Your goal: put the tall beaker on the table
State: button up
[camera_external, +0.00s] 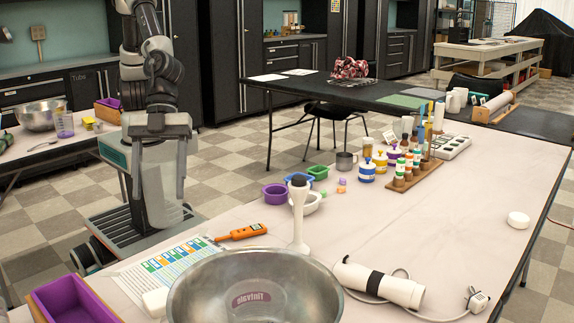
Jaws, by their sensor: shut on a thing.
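My gripper (160,196) points down beside the left edge of the pale table (400,190). Its two fingers are shut on a tall translucent grey beaker (163,172), which hangs upright between them. The beaker is off the tabletop, left of its edge, in front of my own base. The fingers hide part of its sides. How far it is from the table edge is hard to tell.
On the table stand a large steel bowl (255,292), a white hand blender (299,215), an orange tool (241,232), a printed sheet (165,266), a purple bin (75,303), small coloured bowls (275,194) and a bottle rack (412,179). Free room lies right of centre.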

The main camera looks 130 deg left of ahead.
notch_tip(320, 180, up, 10)
jog(key=f, duration=0.1)
jog(key=w+a+n+t+y+p, duration=0.1)
jog(key=w+a+n, duration=0.3)
jog(key=a, duration=0.5)
jog(key=w+a+n+y, duration=0.2)
jog(key=w+a, duration=0.4)
jog(key=a, duration=0.2)
jog(key=w+a+n+t+y+p, duration=0.1)
jog(key=w+a+n, duration=0.1)
jog(key=w+a, duration=0.55)
jog(key=a+n+g+y+p, duration=0.1)
jog(key=a+n+y, duration=0.45)
jog(key=a, duration=2.25)
notch_tip(320, 180, down, 21)
jog(key=n+h+b, duration=0.1)
jog(key=shift+d+h, duration=0.2)
jog(key=shift+h, duration=0.15)
jog(key=shift+f+n, duration=0.1)
jog(key=shift+n, duration=0.15)
jog(key=shift+f+b, duration=0.15)
jog(key=shift+b, duration=0.2)
jog(key=o, duration=1.4)
jog(key=shift+s, duration=0.1)
